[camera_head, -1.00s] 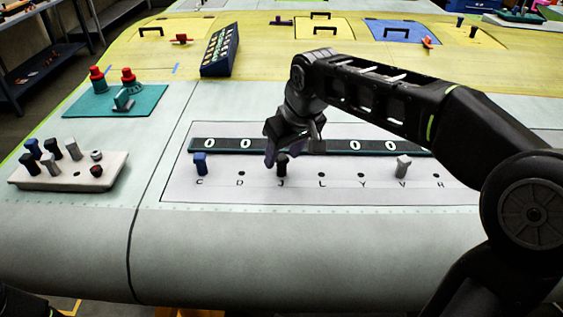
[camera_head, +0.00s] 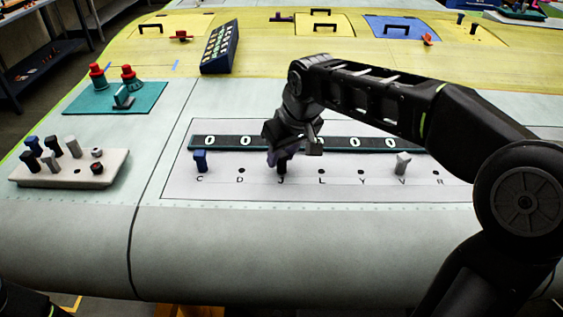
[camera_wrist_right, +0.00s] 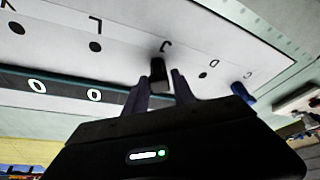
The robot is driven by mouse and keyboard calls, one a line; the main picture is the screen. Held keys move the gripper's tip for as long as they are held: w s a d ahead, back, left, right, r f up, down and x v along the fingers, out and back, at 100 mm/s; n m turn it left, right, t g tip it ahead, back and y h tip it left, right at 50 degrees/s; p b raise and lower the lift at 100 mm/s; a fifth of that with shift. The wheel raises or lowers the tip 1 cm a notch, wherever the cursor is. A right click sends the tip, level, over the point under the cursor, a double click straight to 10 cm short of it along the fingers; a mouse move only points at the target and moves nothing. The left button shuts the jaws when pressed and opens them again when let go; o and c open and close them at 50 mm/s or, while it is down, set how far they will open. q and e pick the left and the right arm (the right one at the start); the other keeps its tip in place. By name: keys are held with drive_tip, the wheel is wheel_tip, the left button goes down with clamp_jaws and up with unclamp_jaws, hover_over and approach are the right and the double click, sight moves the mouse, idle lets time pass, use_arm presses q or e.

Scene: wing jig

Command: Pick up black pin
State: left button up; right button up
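The black pin (camera_head: 282,169) stands upright at the hole marked J on the white panel (camera_head: 300,190). In the right wrist view the black pin (camera_wrist_right: 158,70) stands between the fingertips of my right gripper (camera_wrist_right: 160,82). The fingers are apart, one on each side of the pin's top, with a narrow gap visible. In the head view my right gripper (camera_head: 279,157) is over the pin and hides its upper part. My left gripper is out of view.
A blue pin (camera_head: 200,161) stands at C and a grey pin (camera_head: 402,163) at V. A dark counter strip (camera_head: 265,144) runs behind the holes. A pale block (camera_head: 65,178) with several pins and a teal mat (camera_head: 140,98) with red-topped parts lie left.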

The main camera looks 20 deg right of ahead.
clamp_jaws()
drive_tip(key=shift+r, duration=0.1)
idle(0.3)
wheel_tip(320, 180, up, 10)
drive_tip(key=shift+f+b, duration=0.1)
drive_tip(key=shift+b, duration=0.2)
idle(0.6)
